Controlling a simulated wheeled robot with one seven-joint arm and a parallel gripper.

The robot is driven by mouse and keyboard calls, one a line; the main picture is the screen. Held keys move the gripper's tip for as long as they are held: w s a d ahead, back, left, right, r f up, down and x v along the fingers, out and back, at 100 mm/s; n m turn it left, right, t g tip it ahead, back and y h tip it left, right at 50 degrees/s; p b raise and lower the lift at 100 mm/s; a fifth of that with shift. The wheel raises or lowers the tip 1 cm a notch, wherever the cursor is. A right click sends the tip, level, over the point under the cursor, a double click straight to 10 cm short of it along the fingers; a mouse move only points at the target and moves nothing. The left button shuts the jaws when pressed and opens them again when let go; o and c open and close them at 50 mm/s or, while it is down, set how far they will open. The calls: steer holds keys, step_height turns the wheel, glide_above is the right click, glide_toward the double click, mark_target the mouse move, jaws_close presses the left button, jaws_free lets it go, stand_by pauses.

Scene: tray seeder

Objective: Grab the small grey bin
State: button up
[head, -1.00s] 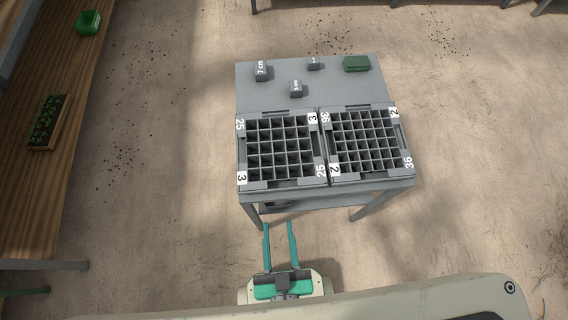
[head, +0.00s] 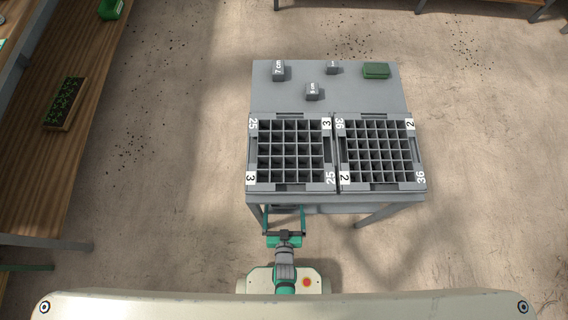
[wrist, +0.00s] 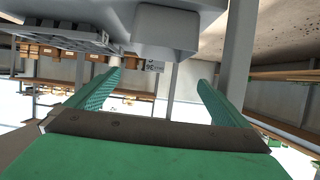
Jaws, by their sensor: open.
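A small light grey bin (wrist: 166,30) shows at the top of the wrist view, where the picture is upside down. It appears to stand on the lower shelf under the table, beside a dark gridded tray (wrist: 70,38). My gripper (head: 285,208) is open at the front left edge of the table in the head view. In the wrist view my gripper (wrist: 160,80) has its two green fingers spread wide with nothing between them. The bin lies beyond the fingertips and apart from them. In the head view the tabletop mostly hides the shelf, and I cannot make out the bin.
The grey table (head: 350,95) carries two gridded trays, one on the left (head: 290,188) and one on the right (head: 380,186). Small grey blocks and a green box (head: 376,70) sit behind them. A table leg (wrist: 237,55) stands right of the bin. A wooden bench (head: 50,170) runs along the left.

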steer(key=x, duration=0.2)
steer(key=f+x, duration=0.1)
steer(key=x, duration=0.4)
steer(key=shift+a+f, duration=0.1)
steer(key=shift+f, duration=0.4)
steer(key=shift+f+x, duration=0.15)
steer(key=shift+x, duration=1.25)
steer(key=shift+f+x, duration=0.15)
steer(key=shift+x, duration=1.25)
steer(key=shift+s, duration=0.15)
steer(key=c, duration=0.8)
steer(key=shift+o, duration=0.2)
steer(key=shift+r, duration=0.15)
